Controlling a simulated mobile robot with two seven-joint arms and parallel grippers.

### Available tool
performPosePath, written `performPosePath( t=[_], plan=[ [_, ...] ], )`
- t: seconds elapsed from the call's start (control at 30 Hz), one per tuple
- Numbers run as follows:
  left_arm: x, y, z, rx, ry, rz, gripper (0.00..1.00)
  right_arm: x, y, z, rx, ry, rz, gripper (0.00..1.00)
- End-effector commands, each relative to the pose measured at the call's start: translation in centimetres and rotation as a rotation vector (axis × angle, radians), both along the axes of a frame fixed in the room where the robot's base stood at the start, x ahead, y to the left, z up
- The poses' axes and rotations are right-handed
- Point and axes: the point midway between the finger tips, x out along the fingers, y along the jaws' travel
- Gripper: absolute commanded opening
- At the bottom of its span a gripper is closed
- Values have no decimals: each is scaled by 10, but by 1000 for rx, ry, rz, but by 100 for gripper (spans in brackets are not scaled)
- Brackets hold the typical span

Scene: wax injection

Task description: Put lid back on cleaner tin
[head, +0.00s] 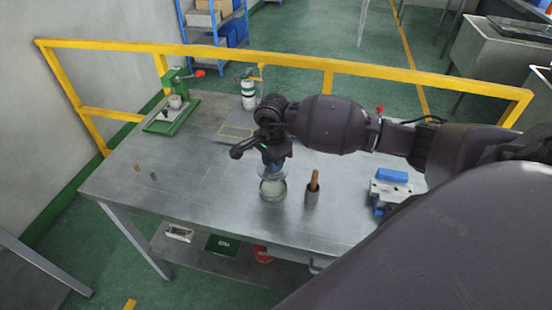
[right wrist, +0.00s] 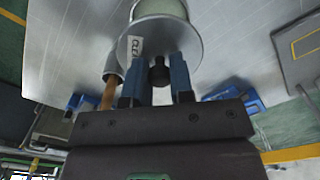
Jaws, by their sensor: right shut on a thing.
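The cleaner tin (head: 272,196) stands upright near the front middle of the metal table, with pale green showing inside its open top. My right gripper (head: 272,166) is above it, pointing down. In the right wrist view my blue fingers (right wrist: 157,78) are closed around the dark knob (right wrist: 159,72) of a round grey lid (right wrist: 187,42). The lid (head: 268,173) is over the tin's far side in the head view; I cannot tell whether it touches the rim. Part of a pale tin (right wrist: 158,8) shows beyond the lid. My left gripper is not in view.
A holder with a brown-handled tool (head: 313,187) stands close to the right of the tin. A blue-topped block (head: 390,178) is farther right. A green press (head: 175,108) and a white-and-green bottle (head: 248,92) stand at the back. The table's left part is mostly clear.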

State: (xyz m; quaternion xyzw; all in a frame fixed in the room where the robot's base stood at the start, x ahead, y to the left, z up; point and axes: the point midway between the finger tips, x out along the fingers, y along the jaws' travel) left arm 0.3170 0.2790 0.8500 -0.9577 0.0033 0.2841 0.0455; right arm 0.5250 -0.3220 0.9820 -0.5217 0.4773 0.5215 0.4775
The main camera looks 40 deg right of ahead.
Motion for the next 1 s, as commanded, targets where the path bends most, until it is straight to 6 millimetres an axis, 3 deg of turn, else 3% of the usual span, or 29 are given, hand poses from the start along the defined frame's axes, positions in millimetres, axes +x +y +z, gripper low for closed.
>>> performPosePath(
  t=[0.47, 1.0],
  plan=[
    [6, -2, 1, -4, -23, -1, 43, 0, 1, -20, 2, 2, 17, 0],
    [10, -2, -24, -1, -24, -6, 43, 0, 0, -61, 0, 1, 17, 0]
  ],
)
